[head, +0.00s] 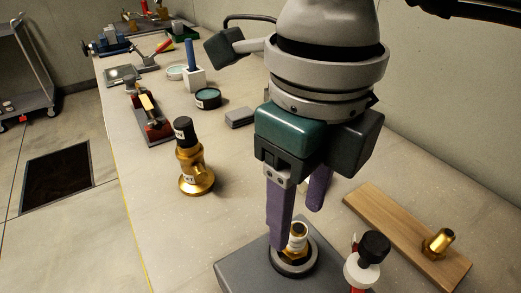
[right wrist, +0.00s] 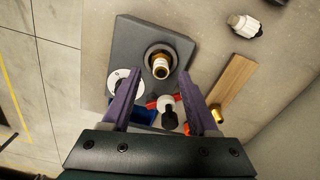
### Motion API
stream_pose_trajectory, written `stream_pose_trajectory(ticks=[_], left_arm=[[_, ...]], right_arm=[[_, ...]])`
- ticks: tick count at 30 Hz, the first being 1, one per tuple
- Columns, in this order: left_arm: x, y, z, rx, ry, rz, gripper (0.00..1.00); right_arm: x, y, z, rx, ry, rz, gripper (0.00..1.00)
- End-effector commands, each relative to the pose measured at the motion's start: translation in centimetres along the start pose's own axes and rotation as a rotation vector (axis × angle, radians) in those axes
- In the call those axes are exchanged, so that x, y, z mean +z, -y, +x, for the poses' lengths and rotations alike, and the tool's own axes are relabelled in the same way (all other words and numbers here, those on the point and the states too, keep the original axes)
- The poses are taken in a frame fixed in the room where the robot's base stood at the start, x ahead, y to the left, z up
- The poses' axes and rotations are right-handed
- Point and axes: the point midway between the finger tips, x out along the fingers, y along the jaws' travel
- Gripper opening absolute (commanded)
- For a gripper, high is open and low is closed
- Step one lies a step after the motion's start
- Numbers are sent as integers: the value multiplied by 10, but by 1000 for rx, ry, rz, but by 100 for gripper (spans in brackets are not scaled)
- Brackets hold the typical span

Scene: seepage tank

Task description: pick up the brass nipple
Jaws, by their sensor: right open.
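A short brass piece with a white band, which I take to be the brass nipple (head: 298,238), stands upright in a dark round ring (head: 309,261) on a grey block (head: 236,274). In the right wrist view the brass piece (right wrist: 160,66) shows from above, between the fingertips. My right gripper (head: 298,229) points down over it, open, with one purple finger on either side. The near finger hides part of the piece and ring in the head view. I cannot tell whether the fingers touch it. My left gripper is not in view.
A wooden board (head: 386,222) with another brass fitting (head: 438,243) lies at right. A black-knobbed valve (head: 371,249) stands close beside the ring. A tall brass fitting with a black top (head: 190,162) stands left. Bare bench lies between it and the grey block.

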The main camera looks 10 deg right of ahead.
Motion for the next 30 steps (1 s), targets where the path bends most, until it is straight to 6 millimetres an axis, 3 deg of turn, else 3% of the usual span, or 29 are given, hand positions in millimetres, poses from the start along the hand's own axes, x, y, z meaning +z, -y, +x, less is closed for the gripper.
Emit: stream_pose_trajectory(ticks=[7,16,30], left_arm=[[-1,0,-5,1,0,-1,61],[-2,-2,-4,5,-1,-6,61],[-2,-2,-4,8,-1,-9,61]], right_arm=[[-3,1,36,3,-3,0,60],[-2,1,41,2,0,-1,59],[-2,1,41,2,-1,-1,6]])
